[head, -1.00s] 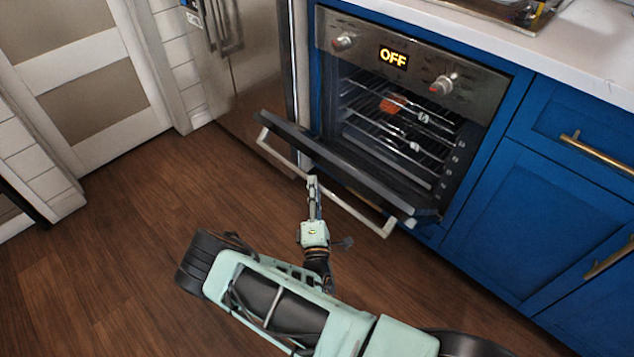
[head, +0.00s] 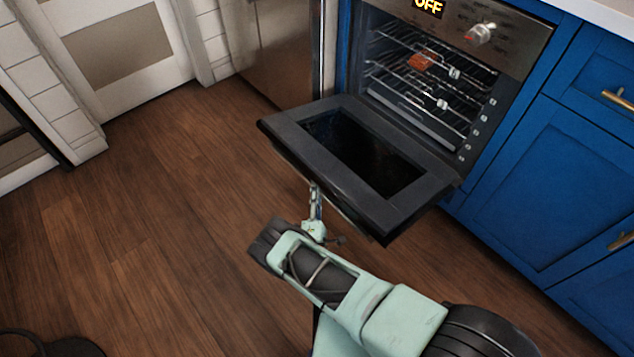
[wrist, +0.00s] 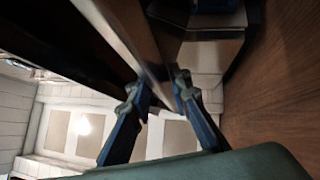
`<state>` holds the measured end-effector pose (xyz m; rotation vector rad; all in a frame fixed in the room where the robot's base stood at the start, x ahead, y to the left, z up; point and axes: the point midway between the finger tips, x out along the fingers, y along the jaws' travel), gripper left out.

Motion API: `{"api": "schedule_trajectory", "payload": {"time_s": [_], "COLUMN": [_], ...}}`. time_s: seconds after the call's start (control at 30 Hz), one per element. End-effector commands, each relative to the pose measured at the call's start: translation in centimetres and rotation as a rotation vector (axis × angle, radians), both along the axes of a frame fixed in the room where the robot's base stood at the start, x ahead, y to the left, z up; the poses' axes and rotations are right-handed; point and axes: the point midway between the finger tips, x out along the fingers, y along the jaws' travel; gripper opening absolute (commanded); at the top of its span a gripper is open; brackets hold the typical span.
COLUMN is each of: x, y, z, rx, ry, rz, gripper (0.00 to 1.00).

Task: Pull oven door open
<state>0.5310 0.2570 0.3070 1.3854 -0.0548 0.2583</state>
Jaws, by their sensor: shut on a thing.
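The oven door (head: 285,128) is swung far down in the head view, close to level, with its dark inner glass facing up. The oven cavity (head: 410,85) is exposed behind it, with wire racks and a small orange item inside. My gripper (head: 315,188) is at the door's outer front edge, its fingertips partly hidden under the door. In the wrist view my gripper (wrist: 162,88) has its two blue fingers on either side of the pale bar of the oven handle (wrist: 138,45), shut on it. The handle is mostly hidden below the door in the head view.
Blue cabinets (head: 545,180) with brass handles stand right of the oven. A steel refrigerator (head: 285,50) is to its left. A white panelled door (head: 120,45) is at the back left. Wood floor (head: 150,230) is clear on the left; a dark object (head: 50,343) lies at bottom left.

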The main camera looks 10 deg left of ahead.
Motion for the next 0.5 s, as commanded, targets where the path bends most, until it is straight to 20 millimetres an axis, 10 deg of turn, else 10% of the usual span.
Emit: {"api": "schedule_trajectory", "payload": {"time_s": [0.5], "x": [0.4], "y": [-1.3], "z": [-2.2], "rx": [-0.01], "ry": [0.006], "rz": [-0.024], "gripper": [0.0]}}
